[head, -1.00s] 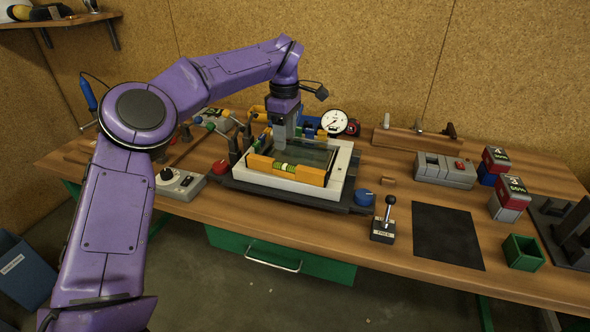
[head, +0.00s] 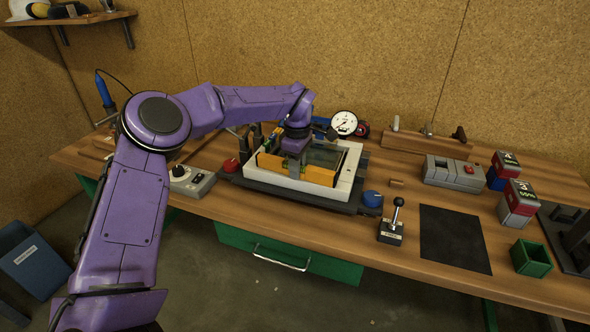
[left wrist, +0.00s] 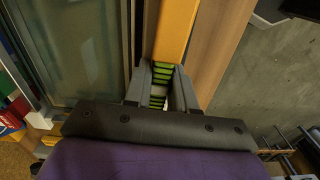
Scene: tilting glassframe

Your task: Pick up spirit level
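The spirit level (head: 320,176) is a yellow-orange bar lying along the front side of the white frame (head: 346,178) with its glass pane. My left gripper (head: 295,176) points down over the middle of the level. In the left wrist view, the level (left wrist: 176,28) runs between the two grey fingers (left wrist: 163,78), one on each side of its green middle vial. The gaps between fingers and level are too small to judge, so whether they press on it is unclear. My right gripper is out of view.
A dial gauge (head: 344,123) stands behind the frame. A control box with a knob (head: 190,180) is at its left, a blue knob (head: 372,199) and a joystick (head: 394,222) at its right. A black mat (head: 455,238) and green bin (head: 531,257) lie further right.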

